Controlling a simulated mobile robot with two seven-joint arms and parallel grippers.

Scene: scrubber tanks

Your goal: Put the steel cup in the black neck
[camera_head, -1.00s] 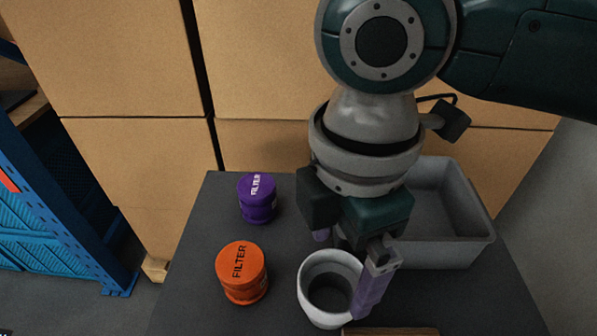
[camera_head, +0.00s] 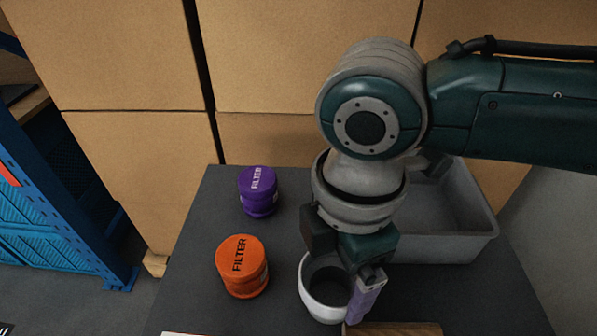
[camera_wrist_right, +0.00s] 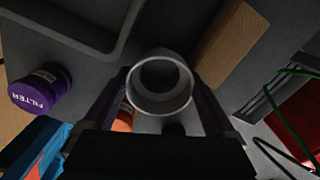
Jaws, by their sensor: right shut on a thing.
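A pale grey, open-topped cup (camera_head: 319,311), which I take to be the steel cup, stands upright on the dark table. My right gripper (camera_head: 338,297) points down and is shut on it. One purple finger shows along the cup's right side in the head view; the other is hidden there. In the right wrist view the cup (camera_wrist_right: 160,103) sits between the two fingers of my right gripper (camera_wrist_right: 161,92), with its round mouth towards the camera. I cannot make out a black neck in either view. My left gripper is not in view.
A purple filter (camera_head: 258,191) and an orange filter (camera_head: 242,267) stand left of the cup. A grey bin (camera_head: 440,250) is behind it, and a wooden block (camera_head: 398,329) lies close in front. A blue rack (camera_head: 60,215) stands at far left; cardboard boxes (camera_head: 310,55) stand behind the table.

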